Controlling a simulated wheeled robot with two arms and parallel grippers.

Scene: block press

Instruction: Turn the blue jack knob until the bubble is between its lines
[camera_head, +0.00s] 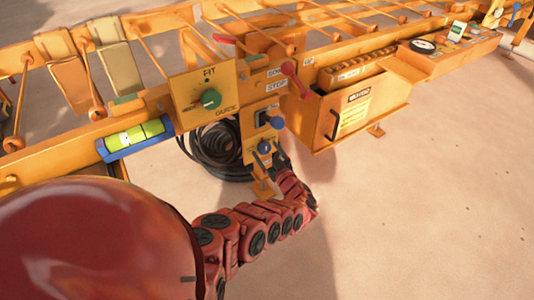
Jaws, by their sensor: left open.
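The blue jack knob (264,147) sits on top of a yellow jack post below the control panel. A spirit level with a yellow-green vial (135,137) in a blue holder is fixed to the beam at the left. Dark lines show on the vial, but the bubble's place between them is too small to tell. My left gripper (277,160) is open at the end of my red arm, close beside the jack knob on its right. Whether it touches the knob I cannot tell. My right gripper is not in view.
A second blue knob (277,122) sticks out just above the jack knob. A yellow box (358,110) stands to the right. A coiled black hose (215,150) lies behind. The floor at right is clear.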

